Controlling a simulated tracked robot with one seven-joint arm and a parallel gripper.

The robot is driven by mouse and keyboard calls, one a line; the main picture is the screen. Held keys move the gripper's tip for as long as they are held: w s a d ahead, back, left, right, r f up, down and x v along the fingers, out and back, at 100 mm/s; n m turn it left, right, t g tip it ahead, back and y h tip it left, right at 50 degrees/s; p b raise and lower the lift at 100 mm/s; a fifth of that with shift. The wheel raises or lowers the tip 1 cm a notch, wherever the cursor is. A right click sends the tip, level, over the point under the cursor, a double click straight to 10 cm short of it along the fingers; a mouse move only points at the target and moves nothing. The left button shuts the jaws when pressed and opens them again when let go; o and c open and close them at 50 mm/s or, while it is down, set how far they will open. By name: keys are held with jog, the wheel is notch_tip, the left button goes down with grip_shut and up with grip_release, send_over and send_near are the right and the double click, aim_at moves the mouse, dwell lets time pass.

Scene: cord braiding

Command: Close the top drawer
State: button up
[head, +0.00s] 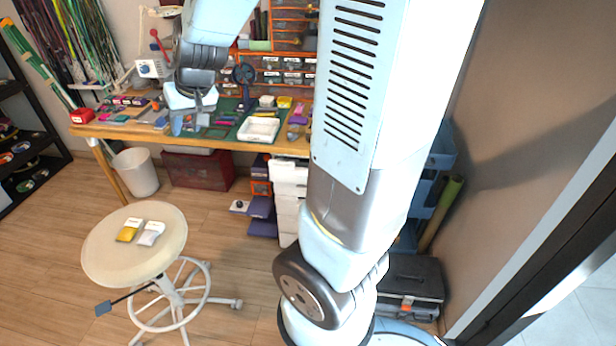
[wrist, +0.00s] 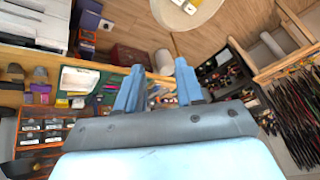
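A white drawer unit (head: 288,205) stands under the right part of the workbench in the head view, partly hidden behind my arm. Its top drawer (head: 289,171) seems to stick out further than the ones below; how far I cannot tell. In the wrist view the white unit (wrist: 35,28) shows at the upper left, cut by the frame edge. My gripper (wrist: 158,85) has its two blue fingers apart with nothing between them. In the head view my gripper (head: 188,120) is above the workbench, up and left of the drawer unit and away from it.
The workbench (head: 200,138) holds a white tray (head: 259,129), tools and a green mat. Small orange-framed drawers (head: 285,70) stand at its back. A round stool (head: 135,262) stands at the front left, a white bin (head: 135,172) under the bench. Floor between stool and unit is mostly clear.

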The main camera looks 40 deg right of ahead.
jog(key=w+d+f+m+h, duration=0.1)
jog(key=w+d+f+h, duration=0.2)
jog(key=f, duration=0.6)
jog(key=w+d+f+h, duration=0.1)
jog(key=w+d+f, duration=0.1)
jog(key=w+f, duration=0.45)
jog(key=w+d+f+m+h, duration=0.1)
jog(key=w+d+f, duration=0.2)
jog(key=f, duration=0.8)
jog(key=s+d+f+n+g+h, duration=0.15)
jog(key=d+f+h, duration=0.35)
jog(key=d+f, duration=0.5)
jog(key=s+d+f+n+t+h, duration=0.2)
jog(key=s+d+f+n+h, duration=0.3)
jog(key=s+d+f+h, duration=0.35)
jog(key=s+r+x, duration=0.1)
jog(key=r+x, duration=0.1)
jog(key=x, duration=1.3)
jog(key=shift+d+h, duration=0.3)
jog(key=shift+h, duration=0.05)
jog(key=shift+r+g, duration=0.1)
jog(key=shift+g, duration=0.15)
grip_shut()
